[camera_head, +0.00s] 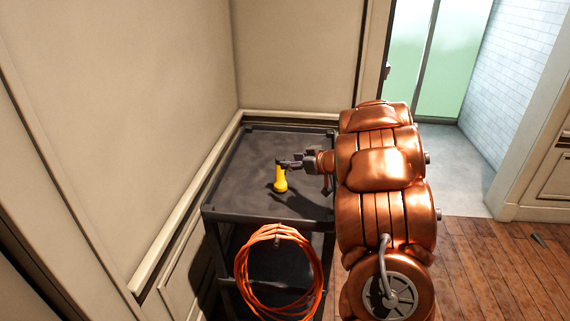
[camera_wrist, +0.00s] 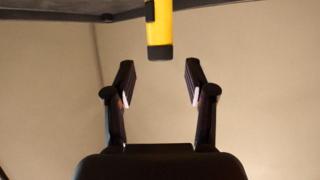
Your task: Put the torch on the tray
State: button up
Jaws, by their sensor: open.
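A yellow torch (camera_head: 280,181) stands upright on the dark top of a cart (camera_head: 240,185), which has a low rim. In the head view, my gripper (camera_head: 288,164) reaches in from the right at the height of the torch's upper end. In the wrist view, the torch (camera_wrist: 159,28) shows its yellow body and dark end cap, centred between the fingers but just past their tips in the picture. My gripper (camera_wrist: 159,68) is open and empty. Whether a finger touches the torch cannot be told. No separate tray shows apart from the rimmed cart top.
A coil of orange cable (camera_head: 243,276) hangs on the cart's front. Beige walls (camera_head: 300,50) close off the back and left. The cart top around the torch is clear. Wooden floor (camera_head: 500,270) and a doorway lie to the right.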

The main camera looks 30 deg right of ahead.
jog(key=v, duration=0.6)
jog(key=shift+b, duration=0.4)
notch_tip(320, 180, up, 6)
jog(key=w+d+m+h, duration=0.2)
jog(key=h, duration=0.4)
jog(key=s+a+r+m+g+h, duration=0.1)
jog(key=s+a+m+g+h, duration=0.1)
jog(key=s+m+g+h, duration=0.3)
jog(key=s+a+f+n+g+y, duration=0.1)
jog(key=s+a+f+g+y, duration=0.1)
jog(key=s+a, duration=0.8)
jog(key=s+a+f+n+g+y, duration=0.2)
jog(key=s+a+f+g+y, duration=0.1)
jog(key=s+a, duration=0.7)
jog(key=s+a+f+n+g+y, duration=0.1)
jog(key=s+a+f+g+y, duration=0.2)
jog(key=s+a, duration=0.8)
jog(key=s+f+g, duration=0.1)
jog(key=s+g, duration=0.1)
jog(key=s, duration=0.1)
jog(key=shift+f, duration=0.3)
